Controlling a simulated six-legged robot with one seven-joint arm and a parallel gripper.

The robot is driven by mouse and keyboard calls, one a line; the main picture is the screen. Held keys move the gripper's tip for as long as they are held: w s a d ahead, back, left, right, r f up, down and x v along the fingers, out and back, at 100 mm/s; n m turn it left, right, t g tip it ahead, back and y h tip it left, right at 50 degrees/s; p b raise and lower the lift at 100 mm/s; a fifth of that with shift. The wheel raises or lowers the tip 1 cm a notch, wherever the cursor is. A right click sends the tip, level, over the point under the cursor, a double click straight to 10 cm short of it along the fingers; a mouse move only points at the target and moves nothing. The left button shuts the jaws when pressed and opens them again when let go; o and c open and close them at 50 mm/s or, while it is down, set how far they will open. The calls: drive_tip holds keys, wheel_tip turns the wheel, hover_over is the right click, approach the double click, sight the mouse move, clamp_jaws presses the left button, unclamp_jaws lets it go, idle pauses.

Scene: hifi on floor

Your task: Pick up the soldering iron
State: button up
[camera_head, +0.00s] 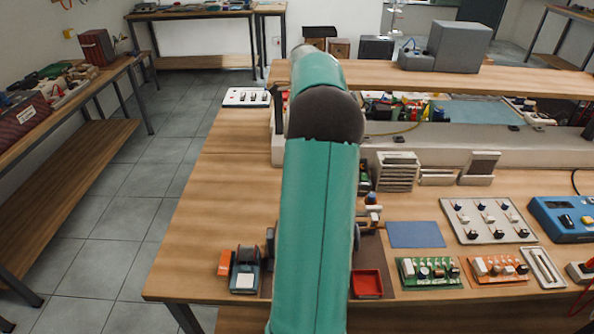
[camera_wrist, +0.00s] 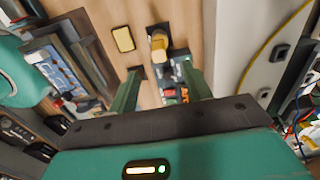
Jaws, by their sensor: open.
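In the wrist view my gripper (camera_wrist: 162,78) is open, its two green fingers apart with nothing held between them. Just beyond the fingertips stands a small yellow-topped cylindrical thing (camera_wrist: 158,42) beside dark blocks on the wood; I cannot tell whether it is part of the soldering iron. I cannot pick out the soldering iron for sure in either view. In the head view my arm covers the middle of the bench and my gripper is hidden behind it.
The wooden workbench (camera_head: 220,190) holds a red tray (camera_head: 367,283), a green circuit board (camera_head: 429,271), an orange circuit board (camera_head: 495,268), a blue mat (camera_head: 415,234) and a blue device (camera_head: 566,217). A raised shelf (camera_head: 530,83) crosses the back. Tiled floor is clear at left.

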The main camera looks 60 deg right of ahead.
drive_tip(key=shift+s+a+f, duration=0.1)
drive_tip(key=shift+s+f, duration=0.1)
drive_tip(key=f, duration=1.3)
drive_tip(key=shift+s, duration=0.35)
drive_tip(key=c, duration=1)
